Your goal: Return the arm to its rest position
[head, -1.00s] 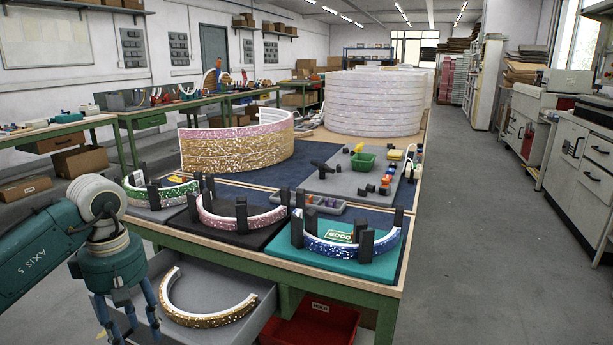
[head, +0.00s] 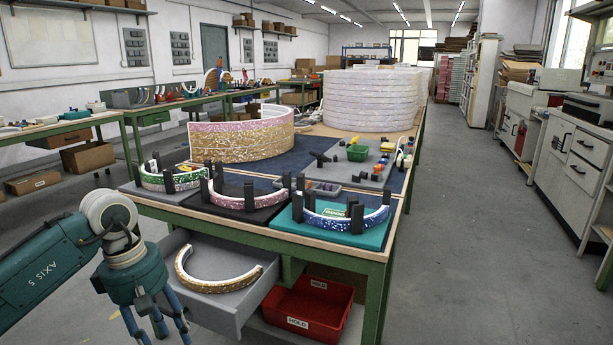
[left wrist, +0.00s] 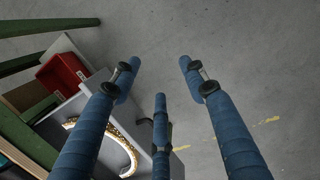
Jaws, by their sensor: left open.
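My left arm comes in from the left in the head view, with its teal gripper (head: 158,335) hanging down left of the open drawer. The left wrist view shows its blue fingers (left wrist: 158,80) spread apart, open and empty above the grey floor. A gold glitter arc (head: 218,284) lies in the open grey drawer (head: 240,318); in the left wrist view the arc (left wrist: 125,150) shows partly behind a finger. The gripper is apart from the drawer and the arc. My right gripper is not in view.
Green, pink and blue glitter arcs (head: 345,222) stand between black posts on the table (head: 335,248). A red bin (head: 310,303) marked HOLD sits under it beside the drawer. Open floor (head: 470,270) lies to the right; the left bench (head: 40,136) stands farther back.

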